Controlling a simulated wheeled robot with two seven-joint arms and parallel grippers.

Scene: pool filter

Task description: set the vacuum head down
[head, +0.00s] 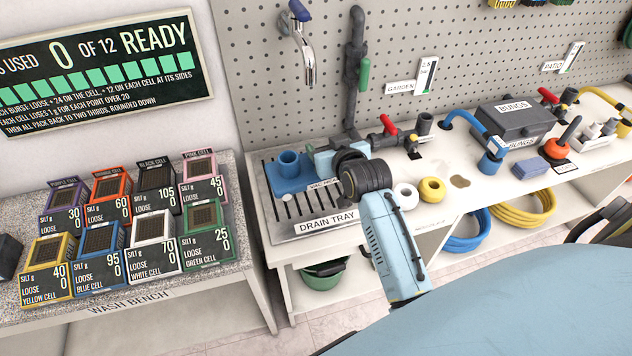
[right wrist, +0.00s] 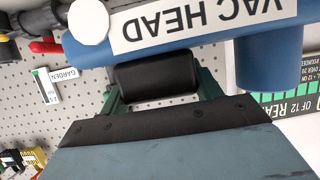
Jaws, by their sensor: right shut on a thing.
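The vacuum head (head: 287,176) is blue, with an upright round socket and a white VAC HEAD label. It is over the drain tray (head: 281,222), a pale tray with dark slots; whether it touches the tray I cannot tell. My right gripper (head: 326,157) is shut on the vacuum head at its right side, and its wrist hides part of the tray. In the right wrist view the vacuum head (right wrist: 270,68) fills the top, label upside down, close to the gripper. My left gripper is not in view.
A tap (head: 306,60) and grey pipe (head: 354,70) hang above the tray. Right of my wrist are a red-handled valve (head: 388,127), white ring (head: 405,195) and yellow ring (head: 432,189). The wash bench (head: 135,301) with several filter cells stands left.

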